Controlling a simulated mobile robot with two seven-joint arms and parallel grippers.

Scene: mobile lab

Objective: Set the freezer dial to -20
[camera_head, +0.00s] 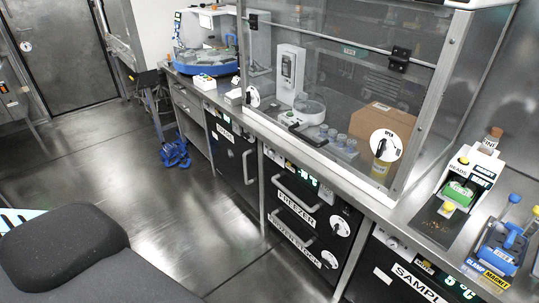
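The freezer (297,209) is a dark under-counter unit right of the middle, with a white FREEZER label and a metal handle (297,194). A round white dial plate (340,226) with a dark pointer is at the right of its upper front. A second round white plate (329,259) sits below it, beside a lower labelled drawer (296,244). A small green-lit display (326,194) is above the upper dial, partly cut off by the counter edge. The dial markings are too small to read. Neither of my grippers is in view.
A glass-fronted hood (340,75) stands on the counter above the freezer. A sample unit (408,274) is to the right, another dark labelled cabinet (236,155) to the left. A black padded chair (75,245) fills the lower left. The floor (190,210) before the cabinets is clear.

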